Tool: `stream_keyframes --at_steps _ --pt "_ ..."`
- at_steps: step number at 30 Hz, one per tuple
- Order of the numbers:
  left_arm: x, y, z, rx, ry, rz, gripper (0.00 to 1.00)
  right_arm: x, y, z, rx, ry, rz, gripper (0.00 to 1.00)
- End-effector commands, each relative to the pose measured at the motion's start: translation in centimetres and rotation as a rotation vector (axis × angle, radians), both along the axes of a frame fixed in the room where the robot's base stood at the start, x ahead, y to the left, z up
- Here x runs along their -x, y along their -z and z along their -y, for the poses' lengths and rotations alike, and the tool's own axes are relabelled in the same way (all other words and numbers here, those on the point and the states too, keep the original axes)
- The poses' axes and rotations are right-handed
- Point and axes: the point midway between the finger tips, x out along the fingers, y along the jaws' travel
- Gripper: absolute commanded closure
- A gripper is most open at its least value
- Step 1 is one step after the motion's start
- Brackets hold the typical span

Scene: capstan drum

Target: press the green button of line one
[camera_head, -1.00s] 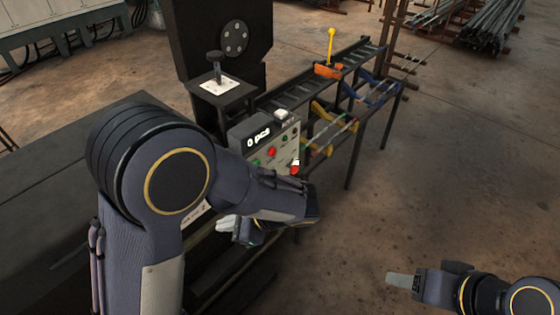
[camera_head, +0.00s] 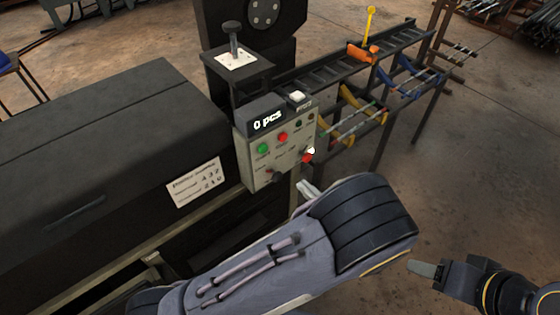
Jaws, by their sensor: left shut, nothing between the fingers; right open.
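A grey control panel (camera_head: 282,172) on the front of the dark machine carries a round green button (camera_head: 263,149) at its upper left. A red button (camera_head: 282,137) sits right of it. The black display (camera_head: 267,121) above reads "0 pcs". My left gripper (camera_head: 307,187) shows only as pale fingertips just below and right of the panel, shut and apart from the green button; my own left arm hides the rest. My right gripper (camera_head: 425,268) is open and empty at the lower right, over the floor.
A red knob with a white part (camera_head: 308,156) sticks out at the panel's lower right. A paper label (camera_head: 196,182) is on the dark housing (camera_head: 110,140) left of the panel. A roller rack (camera_head: 350,75) with an orange-yellow lever runs off behind.

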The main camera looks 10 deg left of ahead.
Motion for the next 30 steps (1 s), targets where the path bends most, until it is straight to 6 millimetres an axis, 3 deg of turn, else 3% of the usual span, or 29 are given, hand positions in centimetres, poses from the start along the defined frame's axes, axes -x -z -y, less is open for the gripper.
stream_keyframes --at_steps 5,19,30 --pt "-1.2 -0.1 -1.6 0.001 -0.005 -0.001 1.00 0.0 -0.2 0.0 0.000 0.000 0.000 0.44" --pt "-7.0 -0.1 -9.1 0.001 -0.006 -0.001 1.00 0.0 -0.9 0.0 0.000 0.000 0.000 0.44" --pt "-8.5 0.0 -11.0 0.003 -0.002 0.000 1.00 0.0 -1.1 0.0 0.000 0.000 0.000 0.44"
